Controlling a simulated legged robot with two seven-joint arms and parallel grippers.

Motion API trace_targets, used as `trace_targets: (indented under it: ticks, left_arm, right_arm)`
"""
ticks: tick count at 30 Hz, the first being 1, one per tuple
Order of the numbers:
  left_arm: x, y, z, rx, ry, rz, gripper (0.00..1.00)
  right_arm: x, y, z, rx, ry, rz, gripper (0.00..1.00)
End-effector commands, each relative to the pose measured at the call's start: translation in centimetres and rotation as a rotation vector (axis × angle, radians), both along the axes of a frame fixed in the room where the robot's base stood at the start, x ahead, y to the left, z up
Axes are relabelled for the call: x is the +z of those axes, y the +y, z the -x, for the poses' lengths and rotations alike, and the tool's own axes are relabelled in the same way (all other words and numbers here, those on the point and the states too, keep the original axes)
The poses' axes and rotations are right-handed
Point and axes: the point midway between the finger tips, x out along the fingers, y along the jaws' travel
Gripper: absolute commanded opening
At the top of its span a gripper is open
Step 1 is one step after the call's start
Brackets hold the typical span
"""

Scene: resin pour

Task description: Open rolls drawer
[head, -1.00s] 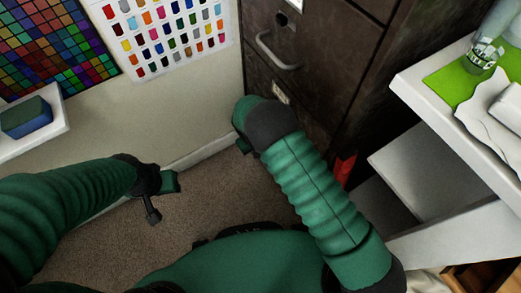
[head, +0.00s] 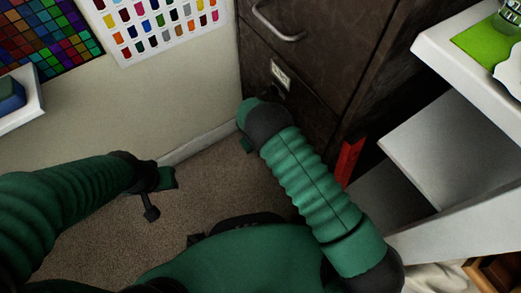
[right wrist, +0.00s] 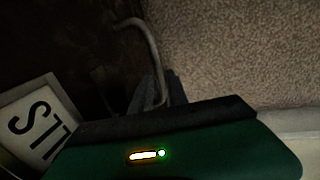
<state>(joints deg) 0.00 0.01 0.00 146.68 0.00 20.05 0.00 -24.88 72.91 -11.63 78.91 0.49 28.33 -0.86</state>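A dark brown metal drawer cabinet (head: 330,60) stands at the back. Its upper drawer has a curved grey handle (head: 278,22). A small label plate (head: 280,76) sits on the drawer below, too small to read. My right forearm reaches down to that lower drawer and hides its handle in the head view. In the right wrist view a curved grey handle (right wrist: 145,48) runs down to the dark fingers of my right gripper (right wrist: 166,90); I cannot tell whether they close on it. A white label (right wrist: 38,122) with black letters is beside it. My left gripper (head: 155,195) hangs over the carpet, away from the cabinet.
A white shelf unit (head: 450,150) stands close on the right, with a green mat (head: 485,45) on top. A red object (head: 348,160) is between it and the cabinet. A small white shelf (head: 25,112) is on the left wall. Carpet (head: 225,180) between is clear.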

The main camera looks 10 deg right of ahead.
Motion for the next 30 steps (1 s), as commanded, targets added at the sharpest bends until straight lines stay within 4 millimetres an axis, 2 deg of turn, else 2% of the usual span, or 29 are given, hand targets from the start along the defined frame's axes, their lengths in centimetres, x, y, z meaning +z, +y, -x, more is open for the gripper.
trace_targets:
  ticks: [3,7,30]
  left_arm:
    - [0.06,0.00,-0.01,0.000,0.000,0.000,0.36]
    - [0.05,0.00,-0.01,0.000,0.000,0.000,0.36]
    - [0.05,0.00,-0.01,0.000,0.000,0.000,0.36]
  right_arm:
    - [0.06,0.00,0.00,0.000,0.000,0.000,0.17]
    - [0.06,0.01,0.01,0.000,0.000,0.000,0.00]
    - [0.04,0.05,0.06,0.001,0.001,0.000,0.00]
